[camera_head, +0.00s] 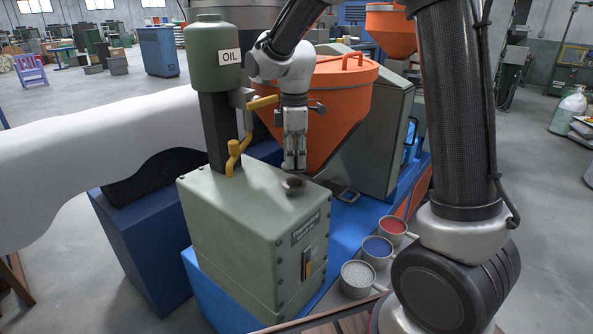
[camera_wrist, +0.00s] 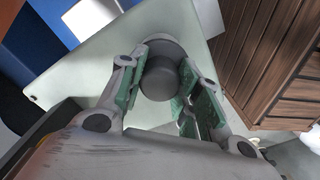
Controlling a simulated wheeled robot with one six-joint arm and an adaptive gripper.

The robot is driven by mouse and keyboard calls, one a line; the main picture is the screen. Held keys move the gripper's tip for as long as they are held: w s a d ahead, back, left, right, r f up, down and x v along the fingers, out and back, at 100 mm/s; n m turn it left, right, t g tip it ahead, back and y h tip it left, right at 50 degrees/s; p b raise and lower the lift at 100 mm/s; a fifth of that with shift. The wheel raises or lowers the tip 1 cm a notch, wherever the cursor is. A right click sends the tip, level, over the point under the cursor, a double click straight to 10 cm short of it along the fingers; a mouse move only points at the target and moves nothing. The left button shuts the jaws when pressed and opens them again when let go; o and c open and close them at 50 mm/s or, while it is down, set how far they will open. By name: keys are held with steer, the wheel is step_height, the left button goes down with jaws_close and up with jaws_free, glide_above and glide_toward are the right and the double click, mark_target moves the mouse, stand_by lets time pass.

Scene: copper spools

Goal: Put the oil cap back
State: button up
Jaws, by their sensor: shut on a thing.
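My gripper (camera_head: 293,166) points down over the green-grey metal box (camera_head: 240,222) that carries the OIL bottle. In the wrist view its green-padded fingers (camera_wrist: 158,82) are shut on the dark grey round oil cap (camera_wrist: 160,84), one pad on each side. A wider dark round part (camera_wrist: 172,22) shows behind the cap in that view. In the head view a dark round piece (camera_head: 293,186) is at the box top, just under the fingertips. I cannot tell there whether it is the cap or the filler neck, nor whether the cap is seated.
The green OIL bottle (camera_head: 214,62) and a bent yellow pipe (camera_head: 236,152) stand left of my gripper. An orange hopper (camera_head: 340,105) is close behind it. Cups with red (camera_head: 393,226), blue (camera_head: 377,249) and grey (camera_head: 358,277) contents stand at the lower right.

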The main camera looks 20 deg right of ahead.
mark_target(295, 168)
steer(key=shift+f, duration=2)
steer(key=shift+f, duration=0.15)
steer(key=shift+f, duration=0.25)
steer(key=o, duration=1.1)
steer(key=shift+r, duration=0.1)
